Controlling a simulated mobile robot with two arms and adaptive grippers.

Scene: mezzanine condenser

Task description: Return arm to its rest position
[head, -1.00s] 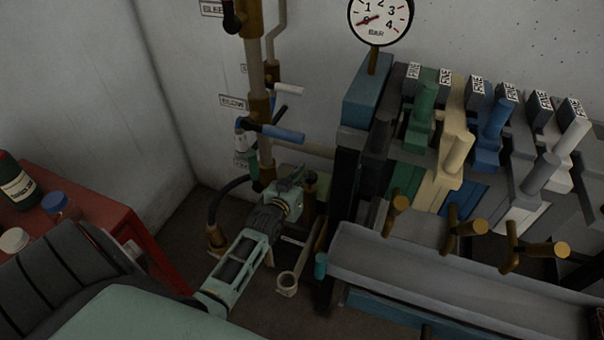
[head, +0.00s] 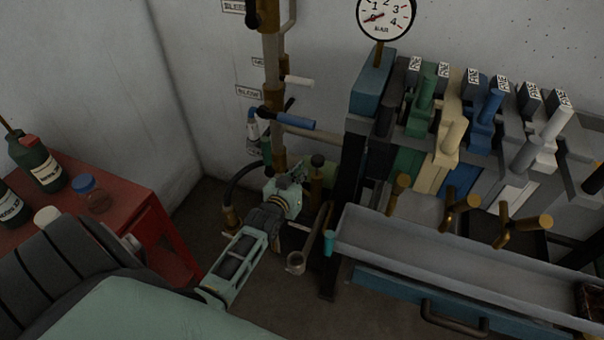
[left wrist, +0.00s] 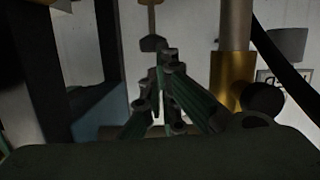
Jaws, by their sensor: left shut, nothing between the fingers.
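My left arm reaches in from the lower left of the head view, over the floor between the red table and the press-like rack. My left gripper (head: 290,180) is at its far end, in front of the brass vertical pipe. Its fingertips are small and dim there, and I cannot tell whether they touch anything. In the left wrist view the green-grey fingers of this gripper (left wrist: 168,58) come together at the tips, shut and empty. My right gripper is in neither view.
The vertical pipe (head: 273,75) carries a blue-handled valve (head: 294,122). A red table (head: 135,215) with bottles stands at left. The rack with coloured levers (head: 448,140), a pressure gauge (head: 386,14) and a grey trough (head: 430,250) fill the right. A small cup (head: 296,262) is near the arm.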

